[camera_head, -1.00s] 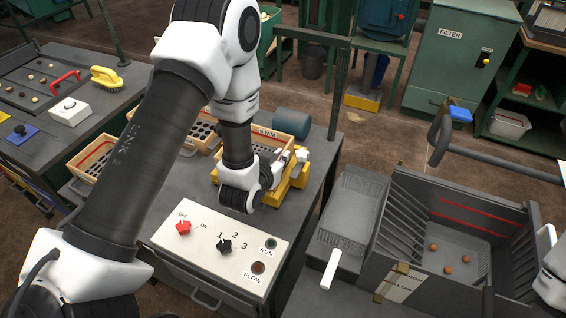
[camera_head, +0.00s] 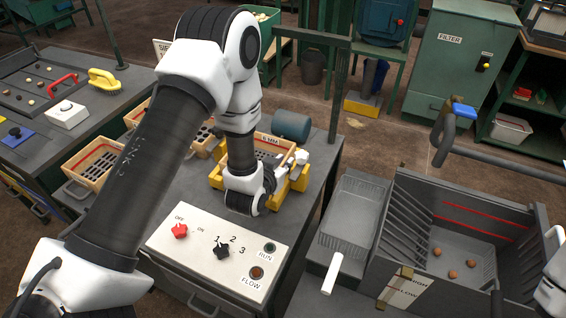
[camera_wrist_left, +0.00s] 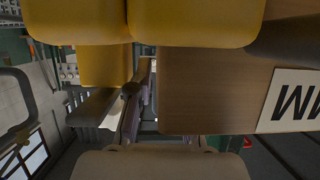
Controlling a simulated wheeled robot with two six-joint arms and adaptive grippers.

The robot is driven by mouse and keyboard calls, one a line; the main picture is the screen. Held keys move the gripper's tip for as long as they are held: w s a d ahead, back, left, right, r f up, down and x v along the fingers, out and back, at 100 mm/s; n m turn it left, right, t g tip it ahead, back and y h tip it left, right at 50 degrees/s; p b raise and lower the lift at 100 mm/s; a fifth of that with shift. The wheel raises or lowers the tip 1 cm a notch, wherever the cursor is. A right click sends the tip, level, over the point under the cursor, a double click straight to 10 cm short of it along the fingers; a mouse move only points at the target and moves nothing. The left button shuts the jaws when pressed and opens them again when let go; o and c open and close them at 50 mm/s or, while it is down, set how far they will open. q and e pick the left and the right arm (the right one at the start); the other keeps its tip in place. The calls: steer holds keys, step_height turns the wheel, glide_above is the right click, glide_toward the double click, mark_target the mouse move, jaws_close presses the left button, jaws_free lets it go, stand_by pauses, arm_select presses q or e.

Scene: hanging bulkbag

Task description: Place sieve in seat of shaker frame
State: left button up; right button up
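The wooden sieve with the "6 MM" label (camera_head: 268,140) is at the yellow shaker frame (camera_head: 215,178), with yellow parts on both sides. I cannot tell whether it rests fully down in the seat. My left gripper (camera_head: 284,166) is at its near side, partly hidden by my arm. In the left wrist view, the sieve's wooden wall (camera_wrist_left: 215,100) and its label (camera_wrist_left: 295,100) are very close, beside yellow frame blocks (camera_wrist_left: 195,20). The finger contact is hidden, so the grip is unclear. My right gripper is not visible.
Another wooden sieve (camera_head: 95,160) stands left on the bench. A blue-grey cylinder (camera_head: 291,126) sits behind the frame. The control panel (camera_head: 190,242) with knobs is in front. A grey tray (camera_head: 352,215) and a dark bin (camera_head: 400,250) stand to the right.

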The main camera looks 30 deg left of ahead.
arm_select(q)
steer(key=shift+r, duration=0.1)
steer(key=b+v, duration=0.1)
steer(key=v, duration=0.5)
steer(key=s+r+p, duration=0.1)
steer(key=s+r, duration=0.1)
steer(key=shift+s+d+p, duration=0.1)
steer(key=shift+s+p, duration=0.25)
steer(key=shift+s, duration=0.05)
steer(key=s+p, duration=0.1)
steer(key=p, duration=0.1)
steer(key=s+p, duration=0.1)
steer(key=p, duration=0.1)
steer(key=shift+s+d+r, duration=0.1)
steer(key=shift+s+r, duration=0.1)
steer(key=shift+s, duration=0.2)
